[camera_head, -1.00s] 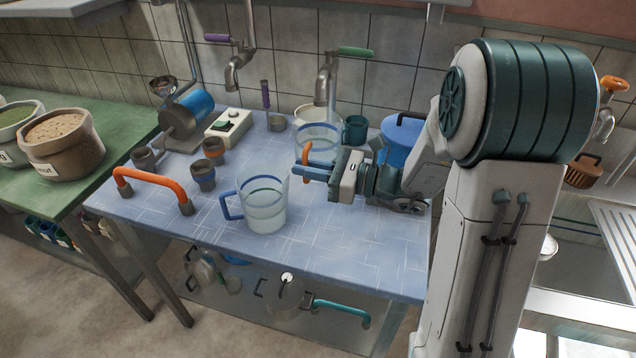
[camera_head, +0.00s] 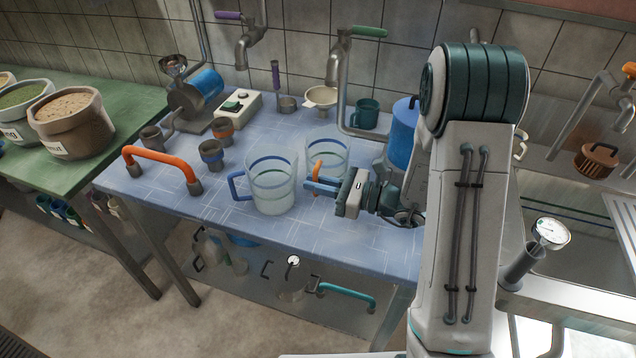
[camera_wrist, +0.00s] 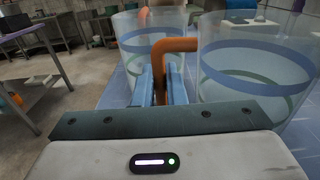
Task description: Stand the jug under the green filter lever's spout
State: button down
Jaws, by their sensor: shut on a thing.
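Two clear jugs stand near each other at the table's middle. The front jug (camera_head: 273,190) has a blue handle and pale bands. The rear jug (camera_head: 326,148) has an orange handle (camera_head: 317,176). My gripper (camera_head: 322,186) is shut on that orange handle, which shows between the blue fingers in the wrist view (camera_wrist: 168,85). The handle joins the right-hand jug (camera_wrist: 258,65) there; the other jug (camera_wrist: 140,40) is close on the left. Whether the held jug is raised is unclear. The green filter lever (camera_head: 369,31) tops a tap whose spout (camera_head: 332,78) is behind the jugs.
Another tap has a purple lever (camera_head: 228,15). A cream funnel (camera_head: 320,98) and green mug (camera_head: 365,113) stand behind the jugs. A blue vessel (camera_head: 402,130) is right. Small cups (camera_head: 212,155) and an orange bar handle (camera_head: 160,165) are left. The front table area is bare.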

jog(key=shift+f, duration=0.15)
jog(key=c, duration=1.5)
grip_release()
